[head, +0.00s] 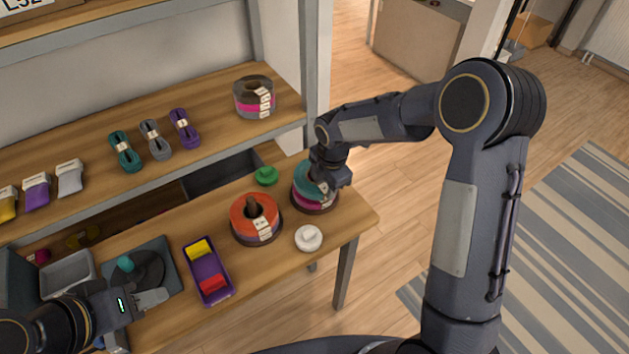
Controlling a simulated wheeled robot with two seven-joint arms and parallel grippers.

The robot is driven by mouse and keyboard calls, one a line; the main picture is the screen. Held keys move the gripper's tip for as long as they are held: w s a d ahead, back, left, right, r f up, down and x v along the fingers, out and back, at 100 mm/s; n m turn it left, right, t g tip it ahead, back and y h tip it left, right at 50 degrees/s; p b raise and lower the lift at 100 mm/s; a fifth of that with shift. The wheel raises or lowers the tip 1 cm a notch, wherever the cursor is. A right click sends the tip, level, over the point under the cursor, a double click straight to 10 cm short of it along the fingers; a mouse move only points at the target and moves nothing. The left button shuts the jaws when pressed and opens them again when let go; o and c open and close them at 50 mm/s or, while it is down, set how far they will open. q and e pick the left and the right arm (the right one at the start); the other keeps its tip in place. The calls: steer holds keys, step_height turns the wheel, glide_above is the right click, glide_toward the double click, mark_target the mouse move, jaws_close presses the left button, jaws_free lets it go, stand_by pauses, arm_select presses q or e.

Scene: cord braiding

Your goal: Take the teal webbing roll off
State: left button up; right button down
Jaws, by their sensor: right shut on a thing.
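The teal webbing roll (303,174) is on top of a stack at the right end of the table. A magenta roll (309,199) shows under it, on a dark round base (316,210). My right gripper (322,183) reaches down onto the teal roll from above and is shut on it. The gripper hides the roll's middle and right side. I cannot tell whether the teal roll is clear of the magenta one. My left gripper (152,298) is at the lower left, over the front of the table, away from the rolls. Its finger opening is unclear.
A green knob (266,175) and a white knob (308,238) lie near. A purple tray (219,263) holds yellow and red blocks. The shelf (215,107) above holds cord bundles and a grey-magenta stack (254,97).

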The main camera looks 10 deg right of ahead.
steer(key=shift+r+p, duration=2.35)
steer(key=shift+r, duration=1.05)
